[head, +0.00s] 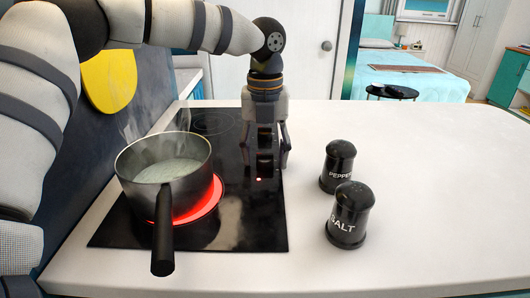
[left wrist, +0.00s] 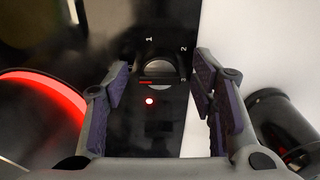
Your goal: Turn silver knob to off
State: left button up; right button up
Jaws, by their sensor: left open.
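The silver knob (left wrist: 158,72) sits on the black cooktop (left wrist: 130,125), with a red mark on its lower left in the left wrist view. The numbers 1, 2 and 3 are printed around it. In the head view the knob is hard to make out between the fingers. My right gripper is not in view.
A steaming pot (head: 165,165) of pale liquid stands on a red-glowing burner (head: 212,192), its black handle (head: 163,235) pointing to the front. Black pepper (head: 338,166) and salt (head: 348,216) shakers stand right of the cooktop. The white counter (head: 440,190) farther right is clear.

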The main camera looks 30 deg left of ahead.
aim_at(265, 154)
pick_arm(q)
notch_tip(265, 154, up, 12)
dwell(0.3)
dwell(0.3)
